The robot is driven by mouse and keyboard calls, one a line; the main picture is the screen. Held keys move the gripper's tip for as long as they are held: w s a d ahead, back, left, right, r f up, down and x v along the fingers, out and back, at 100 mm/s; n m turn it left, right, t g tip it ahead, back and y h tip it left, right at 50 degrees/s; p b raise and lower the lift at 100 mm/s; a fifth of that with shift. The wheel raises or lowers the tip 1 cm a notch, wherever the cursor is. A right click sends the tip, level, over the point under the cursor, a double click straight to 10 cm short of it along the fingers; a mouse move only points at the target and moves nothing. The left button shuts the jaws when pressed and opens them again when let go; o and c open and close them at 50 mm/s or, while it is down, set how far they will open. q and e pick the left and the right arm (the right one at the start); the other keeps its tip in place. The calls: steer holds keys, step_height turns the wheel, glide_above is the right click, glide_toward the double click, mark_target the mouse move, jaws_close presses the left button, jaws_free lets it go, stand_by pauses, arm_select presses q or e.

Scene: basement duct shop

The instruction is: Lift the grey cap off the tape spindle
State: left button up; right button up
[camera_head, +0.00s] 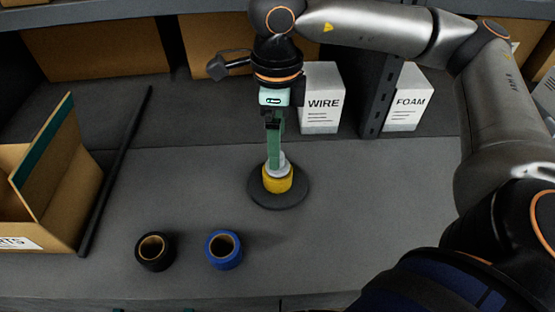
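The tape spindle stands on the bench on a round dark base (300,192). A yellow tape roll (277,182) sits on it. The light grey cap (284,166) is on top, partly hidden by my fingers. My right gripper (273,165) points straight down from above, its green fingers overlapping the cap in this view. The fingers line up one behind the other, so I cannot tell whether they are open or shut on the cap. My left gripper is not in view.
A black tape roll (154,251) and a blue tape roll (224,249) stand at the front. A cardboard box (80,165) and a dark rod (115,172) are at left. White WIRE (321,115) and FOAM (408,112) boxes flank a shelf post (382,95). Bench right of the spindle is clear.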

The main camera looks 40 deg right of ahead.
mark_target(284, 169)
step_height(284, 169, down, 5)
steer(key=shift+w+f+p, duration=0.1)
steer(key=shift+p, duration=0.3)
steer(key=shift+c, duration=0.4)
steer(key=c, duration=1.4)
